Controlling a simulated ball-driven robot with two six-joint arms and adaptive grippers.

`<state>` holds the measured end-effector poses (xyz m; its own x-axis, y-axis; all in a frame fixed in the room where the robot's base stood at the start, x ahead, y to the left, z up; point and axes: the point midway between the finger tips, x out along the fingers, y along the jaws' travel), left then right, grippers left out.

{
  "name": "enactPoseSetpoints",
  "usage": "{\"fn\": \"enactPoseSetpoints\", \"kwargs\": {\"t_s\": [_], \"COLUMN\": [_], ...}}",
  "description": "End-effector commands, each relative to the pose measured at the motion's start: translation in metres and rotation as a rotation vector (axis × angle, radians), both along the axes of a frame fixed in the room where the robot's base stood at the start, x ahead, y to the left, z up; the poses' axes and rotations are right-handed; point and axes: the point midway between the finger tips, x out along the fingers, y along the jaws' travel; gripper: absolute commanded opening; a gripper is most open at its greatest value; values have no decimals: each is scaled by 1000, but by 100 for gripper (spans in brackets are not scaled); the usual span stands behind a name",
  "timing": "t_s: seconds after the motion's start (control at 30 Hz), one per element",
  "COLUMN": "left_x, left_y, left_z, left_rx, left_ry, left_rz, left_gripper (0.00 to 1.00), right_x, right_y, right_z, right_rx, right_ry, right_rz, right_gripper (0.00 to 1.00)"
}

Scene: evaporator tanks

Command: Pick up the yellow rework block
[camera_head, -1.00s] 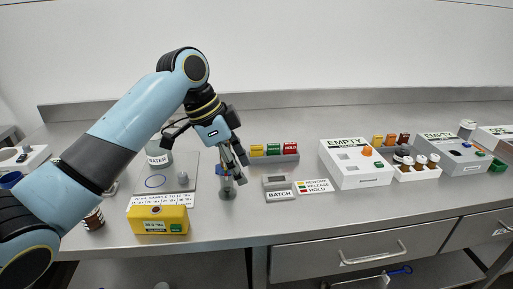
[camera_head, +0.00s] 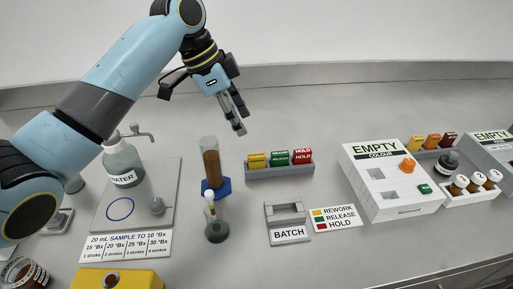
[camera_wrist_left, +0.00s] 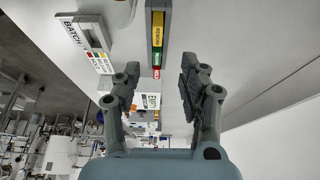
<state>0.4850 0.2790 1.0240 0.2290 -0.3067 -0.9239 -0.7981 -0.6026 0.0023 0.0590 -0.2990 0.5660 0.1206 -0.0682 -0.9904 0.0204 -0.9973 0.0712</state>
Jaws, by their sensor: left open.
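The yellow rework block (camera_head: 257,160) sits at the left end of a grey rack (camera_head: 280,172), beside a green release block (camera_head: 280,158) and a red hold block (camera_head: 302,156). In the left wrist view the yellow block (camera_wrist_left: 157,30) shows at the top, ahead of the fingers, with the green block (camera_wrist_left: 156,57) below it. My left gripper (camera_head: 240,130) is open and empty, apart from the block. In the head view its fingers point down, above and slightly left of the rack. My right gripper is not in view.
A cylinder of brown liquid (camera_head: 211,163) on a blue foot stands left of the rack. A small vessel (camera_head: 217,230) stands in front of it. The BATCH holder (camera_head: 285,213) and a colour legend card (camera_head: 334,219) lie in front of the rack. The white EMPTY box (camera_head: 385,190) is to the right.

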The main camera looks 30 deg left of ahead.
Motion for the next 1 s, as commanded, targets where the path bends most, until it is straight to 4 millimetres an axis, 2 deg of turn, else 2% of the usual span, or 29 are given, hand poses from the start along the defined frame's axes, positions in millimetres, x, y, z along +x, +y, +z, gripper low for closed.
{"fn": "enactPoseSetpoints", "kwargs": {"t_s": [0.2, 0.33, 0.47, 0.73, 1.0], "left_x": [7, 10, 12, 18, 20], "left_y": [-12, -16, -18, -29, -30], "left_z": [-32, -47, -56, -94, -100], "left_rx": [-4, -3, -1, -2, 0], "left_ry": [4, 4, 3, 3, 1], "left_rz": [0, 0, 1, 1, 0], "left_gripper": [42, 42, 42, 42, 42], "right_x": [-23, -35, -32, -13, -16], "right_y": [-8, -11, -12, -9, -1], "right_z": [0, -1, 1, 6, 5], "right_rx": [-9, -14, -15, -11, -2], "right_ry": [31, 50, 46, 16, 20], "right_rz": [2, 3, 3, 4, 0], "right_gripper": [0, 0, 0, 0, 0]}}
